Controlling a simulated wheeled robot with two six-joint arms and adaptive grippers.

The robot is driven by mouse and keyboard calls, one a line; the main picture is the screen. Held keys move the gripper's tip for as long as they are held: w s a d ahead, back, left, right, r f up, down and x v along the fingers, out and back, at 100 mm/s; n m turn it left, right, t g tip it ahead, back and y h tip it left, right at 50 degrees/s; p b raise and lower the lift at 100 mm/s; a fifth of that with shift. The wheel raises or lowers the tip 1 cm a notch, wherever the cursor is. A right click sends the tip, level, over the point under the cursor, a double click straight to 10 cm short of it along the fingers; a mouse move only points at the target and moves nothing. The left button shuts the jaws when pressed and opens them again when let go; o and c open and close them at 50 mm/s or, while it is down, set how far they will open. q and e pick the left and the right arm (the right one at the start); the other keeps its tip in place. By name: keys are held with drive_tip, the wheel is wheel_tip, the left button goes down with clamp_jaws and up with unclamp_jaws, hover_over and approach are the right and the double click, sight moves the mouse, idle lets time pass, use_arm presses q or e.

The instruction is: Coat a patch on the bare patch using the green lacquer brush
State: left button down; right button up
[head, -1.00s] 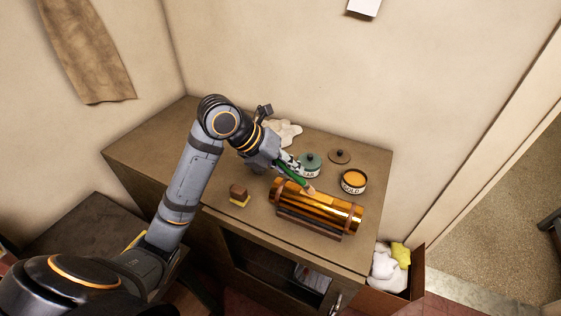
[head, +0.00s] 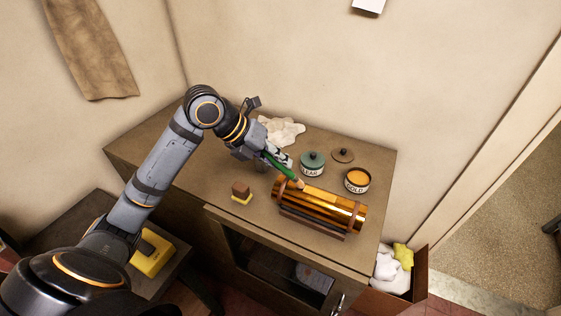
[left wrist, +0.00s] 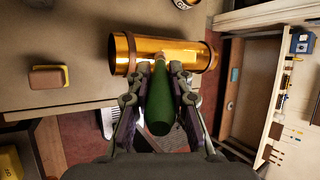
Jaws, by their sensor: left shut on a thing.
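My left gripper (head: 263,155) is shut on the green lacquer brush (head: 279,165). In the left wrist view the green handle (left wrist: 159,101) lies between the two fingers, its tip toward the brass tube. The brass tube (head: 340,208) lies on a dark cradle (head: 312,224) on the bench. The brush tip (head: 299,184) is at the tube's upper left part; I cannot tell if it touches. A paler strip (head: 325,197) shows along the tube's top beside the tip. The tube also fills the top of the left wrist view (left wrist: 185,55). My right gripper is not in view.
Behind the tube stand a closed green-lidded jar (head: 312,163) and an open jar labelled GOLD (head: 357,180). A bin with cloths (head: 392,272) is right.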

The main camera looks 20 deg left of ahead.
use_arm(q)
drive_tip(key=shift+r, duration=0.1)
wheel_tip(320, 180, up, 6)
drive_tip(key=p, duration=0.5)
drive_tip(key=shift+p, duration=0.3)
drive_tip(key=shift+r+p, duration=0.3)
drive_tip(key=shift+r, duration=0.05)
wheel_tip(320, 180, up, 2)
drive_tip(key=shift+r+p, duration=0.15)
drive_tip(key=shift+p, duration=0.65)
